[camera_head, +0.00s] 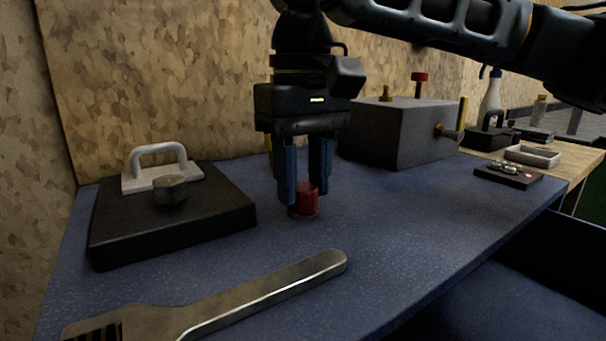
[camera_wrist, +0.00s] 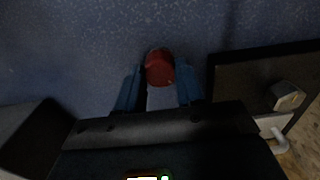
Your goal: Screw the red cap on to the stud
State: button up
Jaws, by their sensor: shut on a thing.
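The red cap (camera_head: 304,201) is a short red cylinder low over the blue bench top, with a dull rim at its foot. My gripper (camera_head: 303,194) points straight down with its two blue fingers shut on the cap. The wrist view also shows the red cap (camera_wrist: 159,68) between the fingertips of my gripper (camera_wrist: 160,76). Whether the cap touches the bench, and what is under it, is hidden. A short brass stud (camera_head: 386,93) stands upright on top of a grey block (camera_head: 392,140), back right of the gripper.
A red-topped brass knob (camera_head: 419,80) and a brass lever (camera_head: 448,132) are on the block. A dark plate (camera_head: 205,222) with a pale handle (camera_head: 160,160) and a hex nut (camera_head: 170,190) lies left. Small items stand at right.

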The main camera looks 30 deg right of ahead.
jog(key=o, duration=0.5)
grip_shut()
jog(key=m+b, duration=0.1)
jog(key=m, duration=0.3)
jog(key=shift+f+m, duration=0.1)
jog(key=shift+m, duration=0.2)
jog(key=m+b, duration=0.1)
jog(key=m, duration=0.3)
jog(key=shift+m+b, duration=0.3)
jog(key=shift+m, duration=0.1)
jog(key=m+b, duration=0.1)
jog(key=m, duration=0.4)
jog(key=m+b, duration=0.1)
jog(key=m, duration=0.4)
jog(key=o, duration=0.5)
grip_release()
jog(key=shift+c, duration=0.5)
